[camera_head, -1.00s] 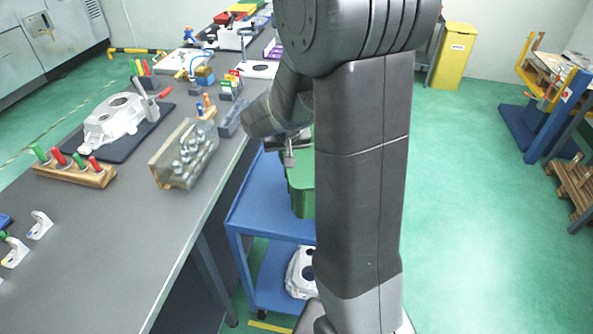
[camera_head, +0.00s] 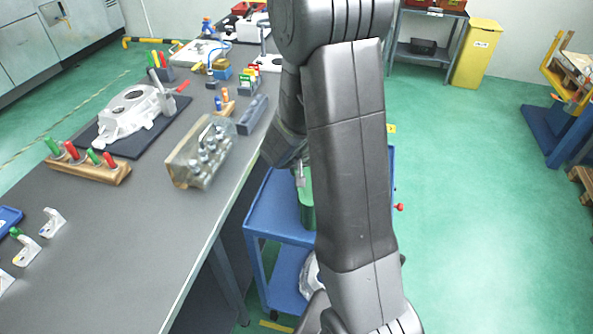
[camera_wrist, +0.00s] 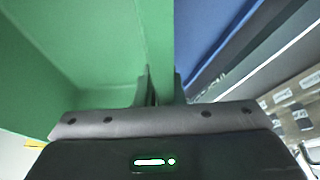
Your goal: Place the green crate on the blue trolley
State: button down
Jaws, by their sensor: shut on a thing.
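The green crate (camera_head: 307,203) shows as a narrow strip beside my arm, over the top of the blue trolley (camera_head: 270,217); my arm hides most of it. In the wrist view the crate's wall (camera_wrist: 158,45) runs between the two fingers of my gripper (camera_wrist: 161,88), which is shut on it. The crate's inside fills the left of that view. A blue surface shows to the right of the wall. I cannot tell whether the crate's bottom touches the trolley top.
A grey workbench (camera_head: 90,240) with castings and tool racks stands left of the trolley. A white casting (camera_head: 309,280) lies on the trolley's lower shelf. A yellow bin (camera_head: 477,55) stands at the back.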

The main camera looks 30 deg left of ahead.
jog(key=shift+f, duration=0.2)
jog(key=shift+f, duration=0.15)
jog(key=c, duration=1.5)
grip_release()
jog(key=shift+c, duration=0.2)
jog(key=shift+r, duration=0.35)
jog(key=p+v, duration=0.1)
jog(key=v, duration=1)
jog(key=shift+s+d+r, duration=0.1)
jog(key=shift+r, duration=0.05)
jog(key=shift+s+r, duration=0.1)
